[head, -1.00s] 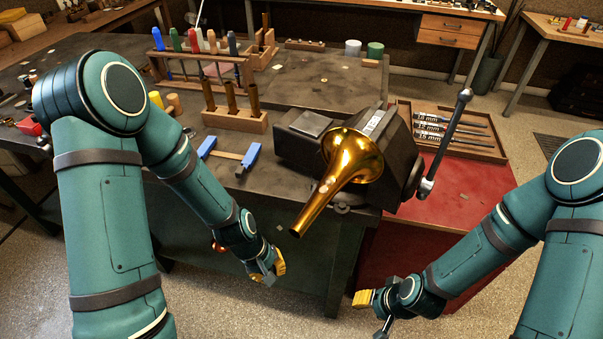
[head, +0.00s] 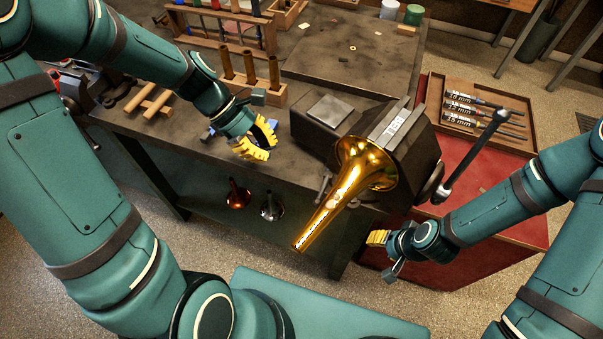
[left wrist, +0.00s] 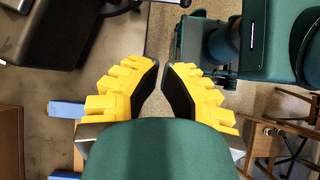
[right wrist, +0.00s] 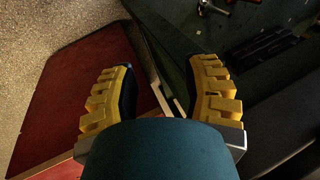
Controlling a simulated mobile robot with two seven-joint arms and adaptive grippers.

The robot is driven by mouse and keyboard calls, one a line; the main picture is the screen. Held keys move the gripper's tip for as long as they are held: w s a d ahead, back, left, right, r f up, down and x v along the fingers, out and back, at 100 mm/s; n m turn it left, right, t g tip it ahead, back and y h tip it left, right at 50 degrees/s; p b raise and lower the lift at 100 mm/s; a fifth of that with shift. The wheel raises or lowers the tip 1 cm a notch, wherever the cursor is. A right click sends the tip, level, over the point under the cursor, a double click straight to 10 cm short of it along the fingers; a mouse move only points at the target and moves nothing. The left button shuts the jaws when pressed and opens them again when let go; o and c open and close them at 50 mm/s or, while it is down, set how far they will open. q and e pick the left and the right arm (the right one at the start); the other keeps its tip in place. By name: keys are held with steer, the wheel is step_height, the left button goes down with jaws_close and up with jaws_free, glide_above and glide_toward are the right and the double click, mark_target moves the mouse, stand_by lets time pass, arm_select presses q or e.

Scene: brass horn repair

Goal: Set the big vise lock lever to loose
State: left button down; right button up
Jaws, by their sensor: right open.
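The big dark vise (head: 415,150) stands at the table's right corner, with a brass horn bell (head: 345,190) in front of it. A long metal lever with a ball end (head: 474,158) rises at its right side. A small metal lever (head: 323,186) shows low at its left, beside the bell; I cannot tell the lock position. My left gripper (head: 262,143), yellow-fingered, is above the table's front edge, left of the vise, empty, with a narrow gap between its tips (left wrist: 161,68). My right gripper (head: 376,238) is open and empty (right wrist: 160,75), below and right of the bell.
A wooden tray of labelled tools (head: 490,128) lies on the red cabinet (head: 515,215) at right. A wooden rack with dark posts (head: 265,93) stands behind my left gripper.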

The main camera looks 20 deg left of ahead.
mark_target(323, 189)
arm_select(q)
steer(key=shift+d+r+b+x, duration=0.35)
steer(key=shift+b+x, duration=0.2)
steer(key=shift+x, duration=1.6)
steer(key=shift+d+r+b+x, duration=0.2)
steer(key=shift+d+b+x, duration=0.3)
steer(key=shift+x, duration=1.65)
steer(key=shift+d+r+b+x, duration=0.25)
steer(key=shift+b+x, duration=0.4)
steer(key=shift+x, duration=1.55)
arm_select(e)
steer(key=shift+s+a+f, duration=0.1)
steer(key=shift+s+f, duration=0.2)
steer(key=shift+f, duration=0.55)
steer(key=shift+s+f, duration=0.25)
steer(key=shift+f, duration=0.6)
arm_select(q)
steer(key=shift+w, duration=0.1)
